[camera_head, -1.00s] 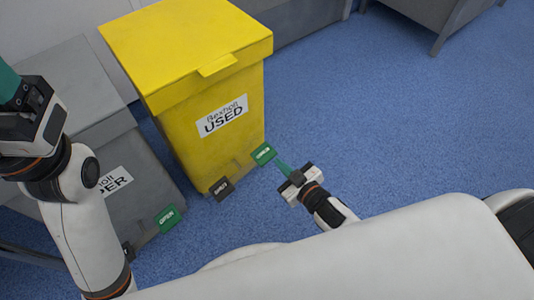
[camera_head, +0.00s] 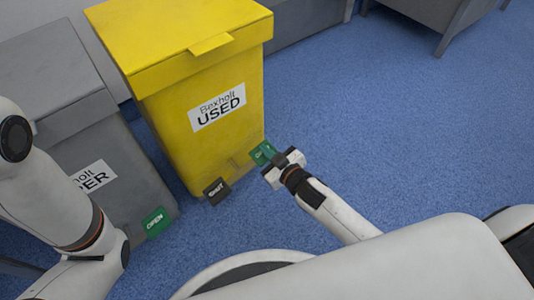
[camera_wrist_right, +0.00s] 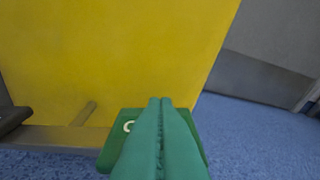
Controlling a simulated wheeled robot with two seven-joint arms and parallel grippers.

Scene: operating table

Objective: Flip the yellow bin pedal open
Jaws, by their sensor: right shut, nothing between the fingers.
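The yellow bin (camera_head: 180,110) stands upright on the floor with its lid (camera_head: 190,35) down. A label on its front reads "USED". At its foot are a dark pedal marked SHUT (camera_head: 216,191) and a green pedal marked OPEN (camera_head: 260,153), partly hidden by my gripper. My right gripper (camera_head: 278,158) is shut and empty, its fingertips over the green pedal. In the right wrist view the teal fingers (camera_wrist_right: 160,105) lie across the green pedal (camera_wrist_right: 122,118), hiding most of its lettering; I cannot tell whether they touch. My left gripper is out of view.
A grey bin (camera_head: 120,160) with its own green OPEN pedal (camera_head: 155,222) stands to the left of the yellow bin. Blue floor (camera_head: 370,130) is clear to the right. A grey cabinet (camera_head: 425,20) stands at the far right.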

